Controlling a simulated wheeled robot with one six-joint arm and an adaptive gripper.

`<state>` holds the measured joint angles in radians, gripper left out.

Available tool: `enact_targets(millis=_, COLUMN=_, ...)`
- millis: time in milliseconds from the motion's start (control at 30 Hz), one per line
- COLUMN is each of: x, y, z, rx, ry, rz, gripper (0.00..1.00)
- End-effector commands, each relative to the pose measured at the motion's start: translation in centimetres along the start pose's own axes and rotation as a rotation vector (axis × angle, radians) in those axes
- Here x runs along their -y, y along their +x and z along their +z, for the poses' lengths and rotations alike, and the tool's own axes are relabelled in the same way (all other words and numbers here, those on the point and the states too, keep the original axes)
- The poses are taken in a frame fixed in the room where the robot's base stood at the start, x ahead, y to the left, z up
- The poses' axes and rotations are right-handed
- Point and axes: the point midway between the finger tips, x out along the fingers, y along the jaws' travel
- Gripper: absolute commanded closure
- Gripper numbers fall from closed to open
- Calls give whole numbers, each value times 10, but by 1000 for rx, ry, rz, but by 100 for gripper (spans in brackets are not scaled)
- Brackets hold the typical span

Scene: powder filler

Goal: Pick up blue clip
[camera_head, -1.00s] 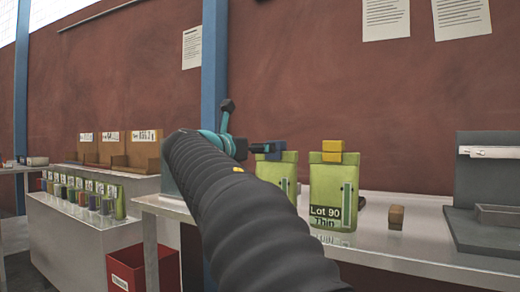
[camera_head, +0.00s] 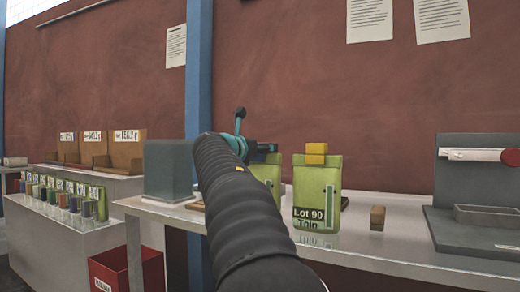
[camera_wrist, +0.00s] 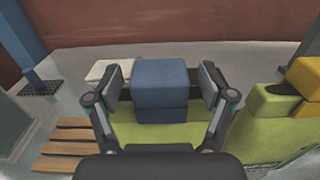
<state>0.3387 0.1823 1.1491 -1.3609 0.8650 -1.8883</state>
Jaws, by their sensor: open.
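The blue clip (camera_wrist: 160,88) is a blocky blue piece on top of a green pouch (camera_wrist: 135,135). In the wrist view it sits between the two open fingers of my gripper (camera_wrist: 160,84), with a gap visible on both sides. In the head view my gripper (camera_head: 262,147) is at the top of the left green pouch (camera_head: 268,174), and my arm hides part of that pouch. The clip is mostly hidden there, with a dark bluish bit (camera_head: 274,158) showing at the pouch top.
A second green pouch (camera_head: 317,195), labelled Lot 90 Thin, stands close on the right with a yellow clip (camera_head: 316,153). A small brown block (camera_head: 377,218) and a grey machine (camera_head: 478,190) stand further right. A grey translucent box (camera_head: 168,170) is left of my arm. Wooden slats (camera_wrist: 75,140) lie nearby.

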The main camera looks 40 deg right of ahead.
Motion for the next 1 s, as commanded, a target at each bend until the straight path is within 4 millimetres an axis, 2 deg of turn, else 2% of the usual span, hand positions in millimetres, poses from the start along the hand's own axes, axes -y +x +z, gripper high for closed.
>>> enact_targets(millis=233, x=0, y=3, z=0, rx=0, ry=0, rz=0, gripper=19)
enact_targets(millis=267, x=0, y=3, z=0, rx=0, ry=0, rz=0, gripper=21)
enact_targets(millis=467, x=0, y=2, z=0, rx=0, ry=0, rz=0, gripper=71)
enact_targets(millis=800, x=0, y=2, z=1, rx=0, ry=1, rz=0, gripper=73)
enact_targets(millis=1000, x=0, y=2, z=13, rx=1, ry=2, rz=0, gripper=73)
